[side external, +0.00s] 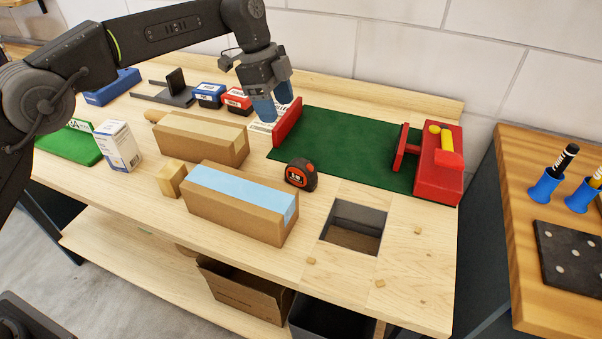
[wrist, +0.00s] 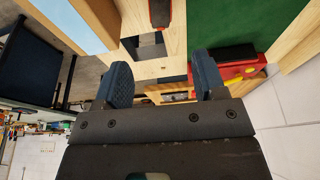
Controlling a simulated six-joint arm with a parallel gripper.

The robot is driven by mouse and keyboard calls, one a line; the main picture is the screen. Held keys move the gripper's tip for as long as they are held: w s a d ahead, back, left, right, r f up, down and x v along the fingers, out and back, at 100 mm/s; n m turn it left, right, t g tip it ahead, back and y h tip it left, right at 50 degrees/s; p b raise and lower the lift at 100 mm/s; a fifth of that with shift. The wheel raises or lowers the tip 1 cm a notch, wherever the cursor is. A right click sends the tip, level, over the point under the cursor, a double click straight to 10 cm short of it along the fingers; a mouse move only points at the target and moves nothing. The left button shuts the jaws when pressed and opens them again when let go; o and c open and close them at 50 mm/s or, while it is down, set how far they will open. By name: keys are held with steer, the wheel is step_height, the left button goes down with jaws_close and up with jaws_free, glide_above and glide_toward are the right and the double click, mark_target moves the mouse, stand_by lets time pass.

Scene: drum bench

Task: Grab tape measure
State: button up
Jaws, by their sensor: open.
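The tape measure (side external: 301,175), black with a red-orange trim, stands on the wooden bench near the left front corner of the green mat (side external: 345,148). In the wrist view a small red and dark thing, apparently the tape measure (wrist: 160,13), is cut by the top edge. My gripper (side external: 275,108) has blue fingers and is open and empty. It hangs behind the tape measure, near the red block at the mat's left end, apart from the tape measure. In the wrist view the fingers of my gripper (wrist: 162,72) are spread with nothing between them.
A cardboard box with blue tape (side external: 232,216) lies left of the tape measure, another box (side external: 190,142) behind it. A square opening (side external: 352,228) is in the bench at front right. The red vise (side external: 438,170) stands at the mat's right end. The mat's middle is clear.

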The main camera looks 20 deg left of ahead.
mark_target(303, 173)
steer(key=shift+m+g, duration=0.3)
steer(key=shift+m, duration=0.6)
steer(key=x, duration=0.8)
steer(key=w+d+x, duration=0.1)
steer(key=x, duration=0.3)
steer(key=shift+d+f, duration=0.15)
steer(key=shift+s+x, duration=0.2)
steer(key=shift+x, duration=2.45)
steer(key=shift+c, duration=0.2)
steer(key=c, duration=1)
steer(key=shift+c, duration=0.6)
